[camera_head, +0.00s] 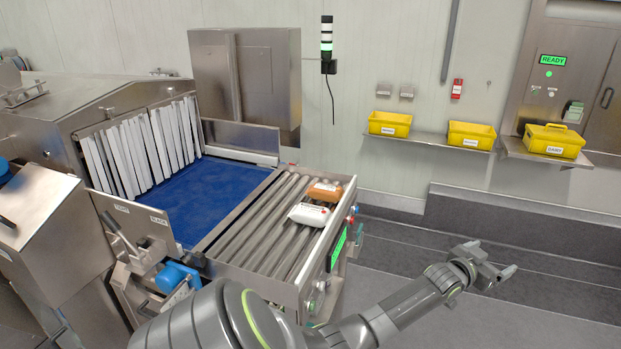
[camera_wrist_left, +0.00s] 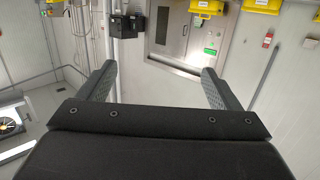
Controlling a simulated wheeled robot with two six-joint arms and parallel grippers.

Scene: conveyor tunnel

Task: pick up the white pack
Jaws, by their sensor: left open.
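The white pack (camera_head: 309,214) lies on the roller section of the conveyor, near its right end. It has a small red mark. My left gripper (camera_head: 502,273) is open and empty, held out over the floor to the right of the conveyor and well apart from the pack. In the left wrist view its two fingers (camera_wrist_left: 159,88) are spread, with nothing between them. The pack does not show in the left wrist view. My right gripper is in neither view.
An orange-brown pack (camera_head: 325,192) lies just behind the white pack on the rollers (camera_head: 262,222). A blue belt (camera_head: 205,195) runs left under white strip curtains (camera_head: 140,147). Yellow bins (camera_head: 389,124) stand on wall shelves. The floor right of the conveyor is clear.

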